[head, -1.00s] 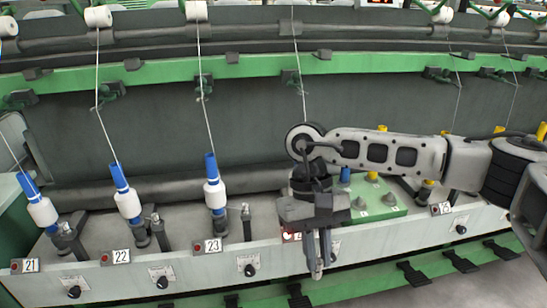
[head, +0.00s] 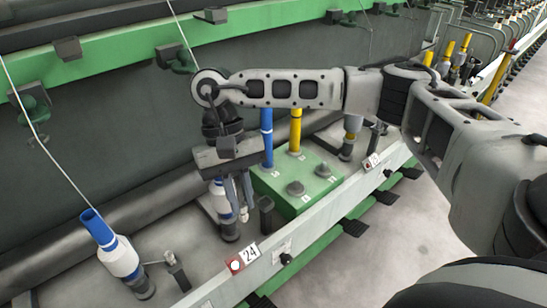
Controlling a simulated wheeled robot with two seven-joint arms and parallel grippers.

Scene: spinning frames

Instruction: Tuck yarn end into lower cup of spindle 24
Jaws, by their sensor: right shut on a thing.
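Spindle 24, with a white and blue bobbin (head: 219,198), stands behind the number plate 24 (head: 250,252). It is partly hidden by my right gripper (head: 241,217), which points down just in front of it. Its dark lower cup (head: 229,231) shows below the bobbin, close to the fingertips. The fingers are close together, shut on the yarn end, which is too thin to make out. A yarn (head: 181,28) runs down from above and disappears behind my right wrist. My left gripper is out of view.
A green box (head: 300,210) with pegs, a blue tube (head: 267,135) and a yellow tube (head: 295,130) stands just right of spindle 24. To the left is another spindle with a bobbin (head: 120,258) and its yarn. A green rail (head: 110,55) crosses behind.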

